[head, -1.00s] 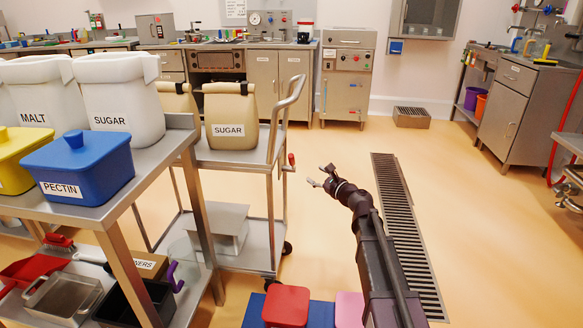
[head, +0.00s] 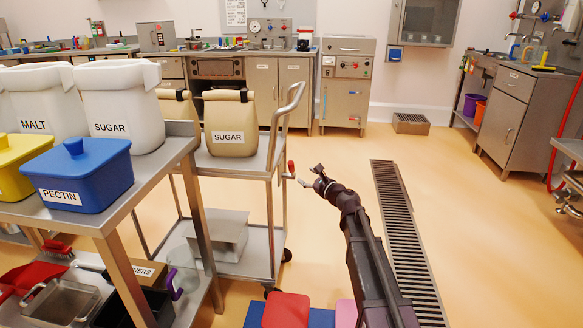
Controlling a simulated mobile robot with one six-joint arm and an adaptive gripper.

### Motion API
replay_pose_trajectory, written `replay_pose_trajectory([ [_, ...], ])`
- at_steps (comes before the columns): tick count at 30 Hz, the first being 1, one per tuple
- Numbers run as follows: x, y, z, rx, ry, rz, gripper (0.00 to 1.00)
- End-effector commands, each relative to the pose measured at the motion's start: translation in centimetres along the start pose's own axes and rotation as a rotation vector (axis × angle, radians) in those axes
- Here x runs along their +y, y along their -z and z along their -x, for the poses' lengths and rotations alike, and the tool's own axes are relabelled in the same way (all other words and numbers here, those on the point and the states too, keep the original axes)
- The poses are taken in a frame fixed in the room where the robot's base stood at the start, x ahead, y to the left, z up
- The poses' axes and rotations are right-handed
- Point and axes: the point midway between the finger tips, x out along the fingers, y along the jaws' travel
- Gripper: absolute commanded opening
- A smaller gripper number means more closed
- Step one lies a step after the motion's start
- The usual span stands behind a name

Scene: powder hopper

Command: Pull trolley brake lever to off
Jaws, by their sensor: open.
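The trolley (head: 262,262) is a steel two-shelf cart standing left of the picture's middle. Its brake lever (head: 291,169) has a red grip and sticks up on a short arm at the trolley's right side, below the push handle (head: 290,103). My gripper (head: 309,176) is open and empty, just right of the red grip, with its fingers pointing left toward it. A small gap shows between them, though the depth is hard to judge. A tan sack labelled SUGAR (head: 231,112) stands on the trolley's top shelf.
A steel rack with a blue PECTIN tub (head: 82,176) and a white SUGAR bin (head: 122,105) stands at the left, close to the trolley. A red block (head: 286,310) sits low in front.

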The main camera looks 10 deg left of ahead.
Motion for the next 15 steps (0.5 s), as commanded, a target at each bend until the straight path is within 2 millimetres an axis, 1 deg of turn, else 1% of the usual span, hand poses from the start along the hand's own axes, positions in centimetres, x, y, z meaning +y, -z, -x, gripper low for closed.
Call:
replay_pose_trajectory([
  [1, -0.1, 0.1, -1.1, -0.001, -0.001, 0.0, 0.68],
  [9, 0.0, 0.0, -5.3, -0.001, -0.002, 0.0, 0.68],
  [15, 0.0, 0.0, -7.7, -0.001, -0.002, 0.0, 0.68],
])
